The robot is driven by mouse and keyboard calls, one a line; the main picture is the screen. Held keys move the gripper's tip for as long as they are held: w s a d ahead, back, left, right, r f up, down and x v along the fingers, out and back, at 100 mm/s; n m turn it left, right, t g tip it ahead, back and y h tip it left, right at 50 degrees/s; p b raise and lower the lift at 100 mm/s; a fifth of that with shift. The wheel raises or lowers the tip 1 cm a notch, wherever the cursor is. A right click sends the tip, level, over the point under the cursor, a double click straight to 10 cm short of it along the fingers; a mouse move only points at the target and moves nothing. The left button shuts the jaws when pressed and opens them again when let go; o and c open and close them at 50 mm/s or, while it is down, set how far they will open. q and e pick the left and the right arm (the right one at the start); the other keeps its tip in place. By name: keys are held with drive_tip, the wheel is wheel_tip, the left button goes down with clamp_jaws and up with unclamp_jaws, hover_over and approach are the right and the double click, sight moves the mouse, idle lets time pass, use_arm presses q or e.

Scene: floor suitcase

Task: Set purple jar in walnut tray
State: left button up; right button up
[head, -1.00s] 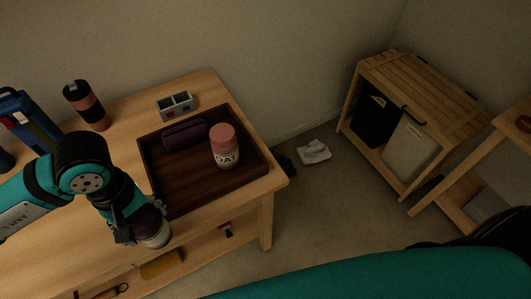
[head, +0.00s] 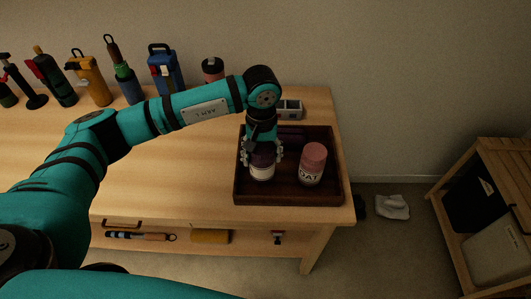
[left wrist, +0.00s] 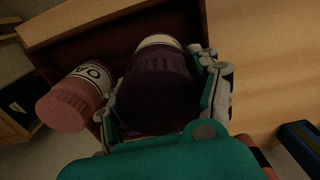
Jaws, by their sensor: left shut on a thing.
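The purple jar (head: 262,172) has a dark purple top and a pale label band. My left gripper (head: 262,156) is shut on it from above and holds it upright, over the left part of the walnut tray (head: 290,199). I cannot tell whether the jar's base touches the tray floor. In the left wrist view, the purple jar (left wrist: 158,85) fills the space between the fingers, with the dark tray beyond it. My right gripper is not in view.
A pink-lidded oat jar (head: 312,165) stands in the tray, just right of the purple jar. A grey holder (head: 290,109) sits behind the tray. Flasks and tools line the table's back left.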

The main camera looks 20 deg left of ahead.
use_arm(q)
drive_tip(key=shift+w+d, duration=0.1)
drive_tip(key=shift+w, duration=0.8)
wheel_tip(320, 180, down, 3)
drive_tip(key=shift+f+p, duration=0.2)
drive_tip(key=shift+p, duration=0.6)
drive_tip(key=shift+f, duration=0.25)
drive_tip(key=o, duration=1.5)
drive_tip(key=shift+c, duration=0.2)
drive_tip(key=shift+r, duration=0.15)
wheel_tip(320, 180, up, 12)
drive_tip(key=b, duration=0.3)
